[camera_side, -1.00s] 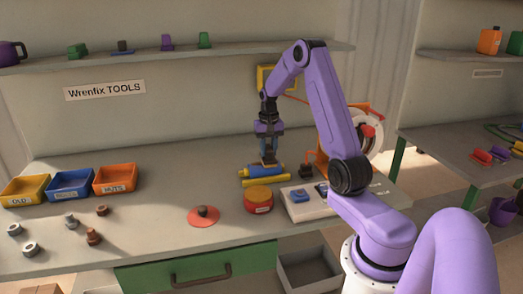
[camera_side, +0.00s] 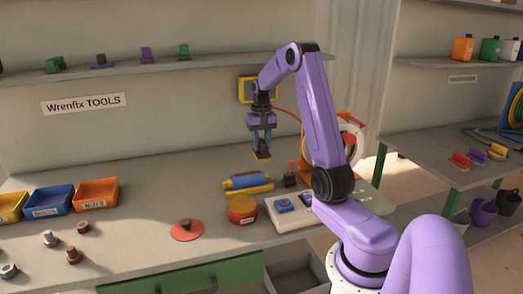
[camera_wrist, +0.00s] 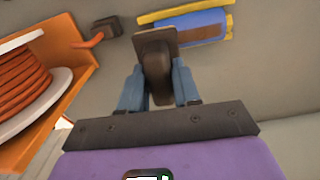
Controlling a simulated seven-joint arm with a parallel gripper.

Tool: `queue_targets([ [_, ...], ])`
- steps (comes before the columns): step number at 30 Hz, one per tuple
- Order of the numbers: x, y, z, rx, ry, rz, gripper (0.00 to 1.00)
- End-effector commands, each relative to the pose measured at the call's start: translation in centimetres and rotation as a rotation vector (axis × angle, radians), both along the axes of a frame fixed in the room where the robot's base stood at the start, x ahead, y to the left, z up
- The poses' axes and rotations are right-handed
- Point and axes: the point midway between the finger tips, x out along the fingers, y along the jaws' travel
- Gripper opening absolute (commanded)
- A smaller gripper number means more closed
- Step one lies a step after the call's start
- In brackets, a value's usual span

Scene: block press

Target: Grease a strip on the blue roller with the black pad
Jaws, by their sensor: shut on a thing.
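The blue roller (camera_side: 247,180) lies in a yellow cradle on the bench in the side view. It also shows at the top of the wrist view (camera_wrist: 208,18), where a brownish band runs along part of its blue surface. My gripper (camera_side: 262,144) is shut on the pad (camera_side: 262,156) and holds it in the air above the roller, clear of it. In the wrist view the pad (camera_wrist: 169,37) has a dark knob handle between my blue fingers. Its plate hides the left end of the roller. The pad's underside is hidden there.
A round red and yellow tin (camera_side: 242,208) and a white panel with a blue block (camera_side: 284,205) stand in front of the roller. An orange cable reel (camera_wrist: 35,75) is close on the right side of the bench. A red disc (camera_side: 187,232) lies further left.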

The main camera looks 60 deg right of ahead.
Motion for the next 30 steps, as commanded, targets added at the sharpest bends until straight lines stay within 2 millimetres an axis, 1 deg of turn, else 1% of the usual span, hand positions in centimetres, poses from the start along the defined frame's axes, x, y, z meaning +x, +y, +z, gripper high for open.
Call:
queue_targets([
  [4,0.1,-0.1,1.4,-0.002,-0.003,0.000,0.03],
  [9,0.0,0.0,2.2,-0.001,-0.001,0.000,0.03],
  [25,0.1,0.1,2.2,-0.001,-0.001,0.001,0.03],
  [28,0.5,1.2,2.1,0.000,0.000,0.007,0.03],
  [30,1.1,2.8,2.1,-0.001,-0.001,0.013,0.03],
])
